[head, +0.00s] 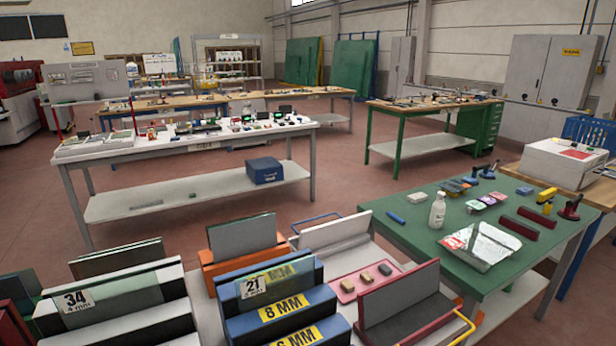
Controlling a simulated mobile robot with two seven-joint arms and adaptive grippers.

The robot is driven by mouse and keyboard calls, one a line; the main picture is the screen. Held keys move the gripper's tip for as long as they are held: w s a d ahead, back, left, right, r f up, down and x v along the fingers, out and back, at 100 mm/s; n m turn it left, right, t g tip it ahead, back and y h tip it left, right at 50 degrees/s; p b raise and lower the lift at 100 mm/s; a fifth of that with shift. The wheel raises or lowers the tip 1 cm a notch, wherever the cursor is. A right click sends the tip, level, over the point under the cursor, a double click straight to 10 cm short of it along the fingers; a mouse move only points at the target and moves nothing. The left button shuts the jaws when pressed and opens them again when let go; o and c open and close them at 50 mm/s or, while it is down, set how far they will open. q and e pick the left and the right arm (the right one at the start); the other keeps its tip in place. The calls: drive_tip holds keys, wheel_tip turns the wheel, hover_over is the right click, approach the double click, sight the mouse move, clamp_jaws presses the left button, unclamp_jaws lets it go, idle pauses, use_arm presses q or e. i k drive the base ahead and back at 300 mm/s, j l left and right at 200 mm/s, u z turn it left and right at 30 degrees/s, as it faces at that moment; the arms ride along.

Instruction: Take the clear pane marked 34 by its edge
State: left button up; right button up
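The pane marked 34 (125,289) stands on edge in a white-sided rack at the front left. Its white label (76,300) reads 34 and, below that, 4 mm. The pane's lower part is hidden by the rack's front wall. A darker pane (115,258) stands behind it in the same group. Neither of my grippers shows in the head view.
To its right, a blue rack (262,322) with yellow 8 MM and 6 MM labels holds a labelled pane. A pink tray (365,282) and a red-framed pane (400,295) stand further right. A green table (415,232) carries a bottle and tools. Red floor lies open behind.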

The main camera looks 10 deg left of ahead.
sight(79, 307)
drive_tip(key=u, duration=1.5)
